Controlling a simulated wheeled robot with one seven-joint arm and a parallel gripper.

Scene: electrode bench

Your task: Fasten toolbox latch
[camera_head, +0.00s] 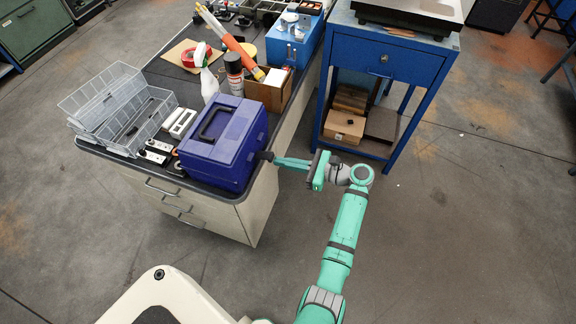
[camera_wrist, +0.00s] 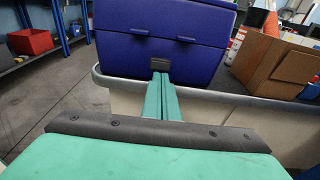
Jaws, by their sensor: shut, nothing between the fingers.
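A blue toolbox (camera_head: 222,143) with a dark handle on its lid stands near the front right corner of the workbench. Its lid looks down, with a seam line along the side. My gripper (camera_head: 267,156) is shut and empty, with its fingertips at the toolbox's right side. In the wrist view the toolbox (camera_wrist: 120,48) fills the upper middle. A dark grey latch (camera_wrist: 133,67) sits on its face.
Clear plastic bins (camera_head: 118,107) stand left of the toolbox on the workbench (camera_head: 189,186). A spray bottle (camera_head: 208,84), a dark can (camera_head: 234,74) and a cardboard box (camera_head: 270,92) stand behind it. A blue cabinet (camera_head: 388,62) is to the right. Floor near my arm is clear.

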